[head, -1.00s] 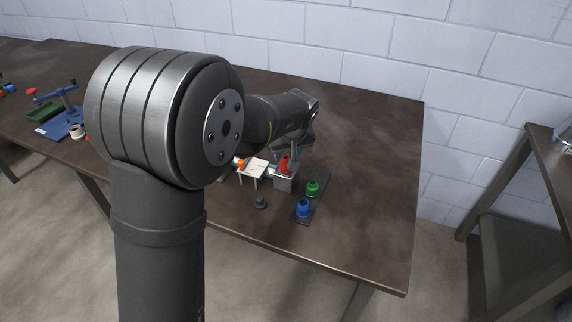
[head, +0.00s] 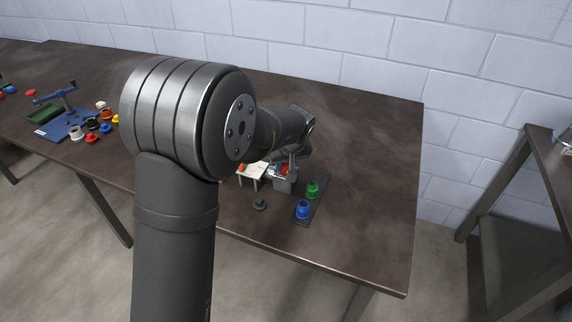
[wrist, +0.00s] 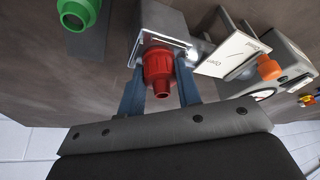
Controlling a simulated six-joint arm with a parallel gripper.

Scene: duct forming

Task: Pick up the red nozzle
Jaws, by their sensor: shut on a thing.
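The red nozzle (wrist: 159,70) shows in the wrist view between the two fingers of my gripper (wrist: 160,92), which is shut on it. The nozzle is at the open side of a grey metal block (wrist: 162,22); I cannot tell whether it still touches the block. In the head view only a little red of the nozzle (head: 286,169) shows beside my gripper (head: 291,165), at the grey block (head: 283,185).
A green nozzle (head: 313,189) and a blue nozzle (head: 303,208) stand on a dark strip right of the block. A white plate on legs (head: 252,172) is close on the left, and a small dark knob (head: 260,204) is in front. The table's right side is clear.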

